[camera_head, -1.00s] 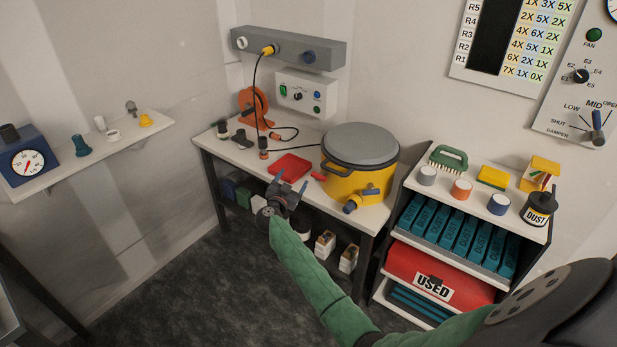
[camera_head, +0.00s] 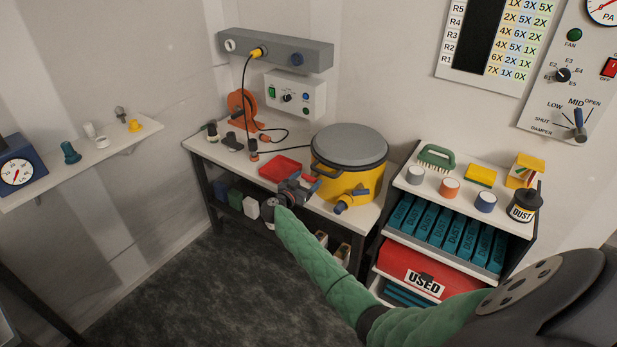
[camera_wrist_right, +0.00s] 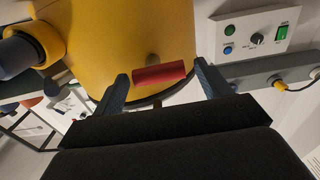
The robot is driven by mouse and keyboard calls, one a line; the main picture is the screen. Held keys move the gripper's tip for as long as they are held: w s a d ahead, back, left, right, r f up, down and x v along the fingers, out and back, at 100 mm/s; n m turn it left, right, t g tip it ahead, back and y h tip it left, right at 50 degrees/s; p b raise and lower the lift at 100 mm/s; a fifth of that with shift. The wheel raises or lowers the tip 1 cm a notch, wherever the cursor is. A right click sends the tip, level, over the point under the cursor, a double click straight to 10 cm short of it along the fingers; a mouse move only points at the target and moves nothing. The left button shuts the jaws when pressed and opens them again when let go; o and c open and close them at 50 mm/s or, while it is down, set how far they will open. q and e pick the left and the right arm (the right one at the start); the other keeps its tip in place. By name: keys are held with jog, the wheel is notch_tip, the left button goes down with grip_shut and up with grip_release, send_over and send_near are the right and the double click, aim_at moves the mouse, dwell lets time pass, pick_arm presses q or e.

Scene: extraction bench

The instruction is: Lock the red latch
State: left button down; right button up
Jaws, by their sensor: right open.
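The red latch (camera_wrist_right: 158,75) shows in the right wrist view as a short red bar on the side of the yellow drum (camera_wrist_right: 100,35). My right gripper (camera_wrist_right: 158,80) is open, with one finger on each side of the bar. A gap shows at each end, and I cannot tell whether either finger touches it. In the head view, my right gripper (camera_head: 299,184) is at the left side of the drum (camera_head: 365,183), and the latch there is mostly hidden by it. The drum has a grey lid (camera_head: 349,144). My left gripper is not in view.
A red tray (camera_head: 281,167) lies just left of my right gripper on the bench. A blue-ended valve (camera_head: 345,201) juts from the drum's front. A grey wall box (camera_head: 295,96) hangs behind. A shelf unit (camera_head: 467,218) stands to the right.

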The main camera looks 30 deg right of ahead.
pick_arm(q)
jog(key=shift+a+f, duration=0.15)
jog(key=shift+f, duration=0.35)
pick_arm(e)
jog(key=shift+x, duration=0.8)
jog(key=c, duration=1)
